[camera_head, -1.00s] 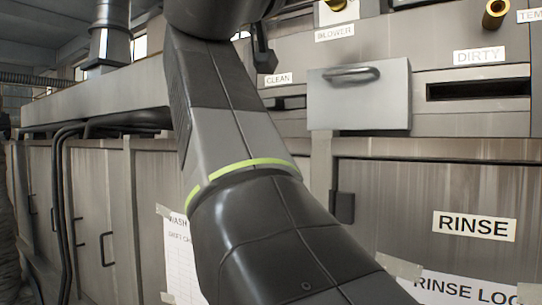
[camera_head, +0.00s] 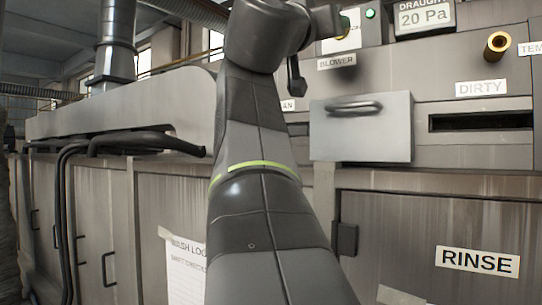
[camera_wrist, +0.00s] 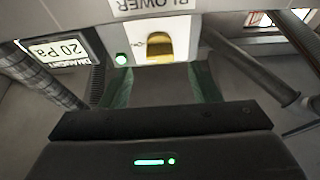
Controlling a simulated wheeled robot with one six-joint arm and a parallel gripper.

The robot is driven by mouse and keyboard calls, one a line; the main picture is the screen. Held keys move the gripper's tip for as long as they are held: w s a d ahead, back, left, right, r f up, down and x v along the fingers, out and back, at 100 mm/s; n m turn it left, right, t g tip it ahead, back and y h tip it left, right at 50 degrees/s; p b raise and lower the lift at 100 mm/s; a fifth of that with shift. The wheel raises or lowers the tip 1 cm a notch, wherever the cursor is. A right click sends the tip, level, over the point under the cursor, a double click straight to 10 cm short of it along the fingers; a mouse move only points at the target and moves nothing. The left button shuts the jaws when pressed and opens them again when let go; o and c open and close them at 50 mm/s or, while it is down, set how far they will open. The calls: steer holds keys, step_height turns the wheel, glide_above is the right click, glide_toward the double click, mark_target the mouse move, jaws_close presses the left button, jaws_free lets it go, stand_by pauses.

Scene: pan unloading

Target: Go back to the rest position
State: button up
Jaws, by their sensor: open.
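My gripper (camera_wrist: 163,85) shows in the wrist view with its two fingers apart and nothing between them. It faces the blower panel, which appears upside down there, with its BLOWER label (camera_wrist: 152,5). In the head view my arm rises through the middle of the picture and folds at the top. Only a small dark part of the arm's end shows there, in front of the panel, and the gripper's fingers cannot be made out. No pan is seen in either view.
A grey drawer front (camera_head: 360,141) with a bar handle juts out right of my arm. The DIRTY slot (camera_head: 480,121) and a brass knob (camera_head: 497,45) are further right. Metal cabinets (camera_head: 100,200) with black hoses line the left. The draught display (camera_wrist: 52,52) reads 20 Pa.

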steer(key=p+x, duration=0.2)
steer(key=x, duration=0.3)
steer(key=shift+w+d, duration=0.1)
steer(key=shift+w, duration=0.05)
